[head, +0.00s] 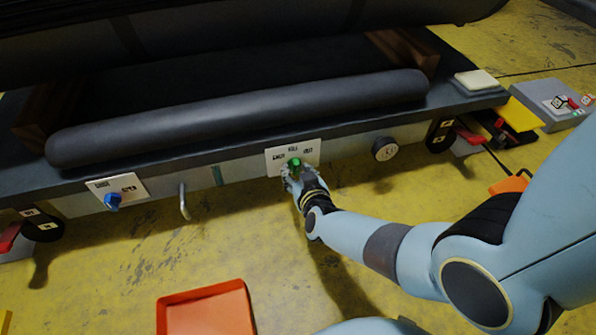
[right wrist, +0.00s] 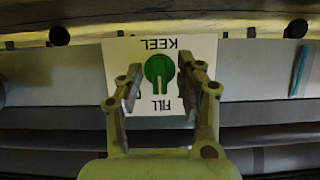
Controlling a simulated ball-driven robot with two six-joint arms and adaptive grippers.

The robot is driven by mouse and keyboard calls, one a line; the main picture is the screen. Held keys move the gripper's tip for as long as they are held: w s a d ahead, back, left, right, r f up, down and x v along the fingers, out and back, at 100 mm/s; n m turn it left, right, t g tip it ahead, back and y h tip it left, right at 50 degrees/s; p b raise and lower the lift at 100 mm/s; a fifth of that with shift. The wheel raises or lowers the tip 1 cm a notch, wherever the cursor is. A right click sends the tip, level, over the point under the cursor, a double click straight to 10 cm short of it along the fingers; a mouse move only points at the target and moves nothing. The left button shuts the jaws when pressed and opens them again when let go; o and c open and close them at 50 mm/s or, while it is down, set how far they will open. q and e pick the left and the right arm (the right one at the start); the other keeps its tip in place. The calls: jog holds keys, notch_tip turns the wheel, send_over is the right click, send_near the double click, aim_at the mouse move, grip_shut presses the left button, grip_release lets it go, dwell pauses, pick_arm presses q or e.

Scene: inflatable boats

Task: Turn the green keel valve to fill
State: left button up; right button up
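The green keel valve (head: 296,162) is a round green knob on a white label plate (head: 312,148) on the front edge of the dark bench. In the right wrist view the green knob (right wrist: 158,68) sits on the white plate (right wrist: 205,48), with KEEL and FILL printed upside down above and below it. A ridge on the knob runs roughly up and down there. My right gripper (head: 291,172) is at the knob. Its fingers (right wrist: 157,84) stand apart on either side of the knob, with gaps visible. My left gripper is not in view.
A blue knob (head: 112,201) on another white plate and a metal hook (head: 184,202) are to the left. A round dial (head: 385,149) is to the right. A dark tube (head: 240,118) lies on the bench above. An orange tray (head: 206,309) is on the yellow floor.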

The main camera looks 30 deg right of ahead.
jog(key=shift+s, duration=0.25)
jog(key=v, duration=1.1)
jog(key=shift+s+r, duration=0.15)
jog(key=shift+s, duration=0.1)
